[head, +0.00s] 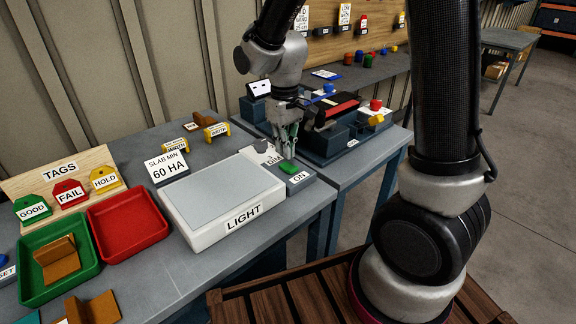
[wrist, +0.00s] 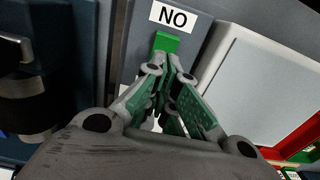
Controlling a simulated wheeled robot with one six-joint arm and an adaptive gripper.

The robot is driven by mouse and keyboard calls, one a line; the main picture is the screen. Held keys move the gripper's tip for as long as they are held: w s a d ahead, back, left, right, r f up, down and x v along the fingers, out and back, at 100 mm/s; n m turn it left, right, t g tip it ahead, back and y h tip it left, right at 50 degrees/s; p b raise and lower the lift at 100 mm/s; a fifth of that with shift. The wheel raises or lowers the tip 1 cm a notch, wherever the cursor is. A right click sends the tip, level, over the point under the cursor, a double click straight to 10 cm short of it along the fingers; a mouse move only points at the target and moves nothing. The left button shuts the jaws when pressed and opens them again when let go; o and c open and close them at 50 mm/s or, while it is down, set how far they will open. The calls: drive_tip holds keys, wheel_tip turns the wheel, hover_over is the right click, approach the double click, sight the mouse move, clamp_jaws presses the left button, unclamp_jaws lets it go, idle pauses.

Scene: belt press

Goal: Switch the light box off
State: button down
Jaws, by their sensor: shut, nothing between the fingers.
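The light box (head: 222,200) is a white box with a grey top panel and a LIGHT label on the table. Its panel is not visibly glowing. At its right end is a grey switch block (head: 304,186) with an ON label and a green rocker (head: 297,173). My gripper (head: 288,156) points down just behind the rocker, fingers shut and empty. In the wrist view, the fingertips (wrist: 167,60) are at the near edge of the green rocker (wrist: 166,42), beside the ON label; whether they touch it I cannot tell. The light box (wrist: 265,85) shows at right.
A dark blue press (head: 330,125) with a red button stands close to the right of my gripper. A SLAB MIN 60 HA sign (head: 167,168), yellow-ended blocks, and green and red trays (head: 128,222) are to the left.

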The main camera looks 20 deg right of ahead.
sight(287, 165)
drive_tip(key=shift+r, duration=2)
drive_tip(key=shift+s+d+f, duration=0.1)
drive_tip(key=shift+s, duration=0.2)
drive_tip(key=s+d+r+m+t, duration=0.2)
drive_tip(key=s+d+r, duration=0.4)
drive_tip(key=s, duration=0.3)
drive_tip(key=s+d+r+m+t, duration=0.2)
drive_tip(key=s+d+r, duration=0.4)
drive_tip(key=s+d, duration=0.2)
drive_tip(key=shift+s+d+r+m, duration=0.2)
drive_tip(key=shift+s+d+m, duration=0.1)
drive_tip(key=shift+s, duration=0.4)
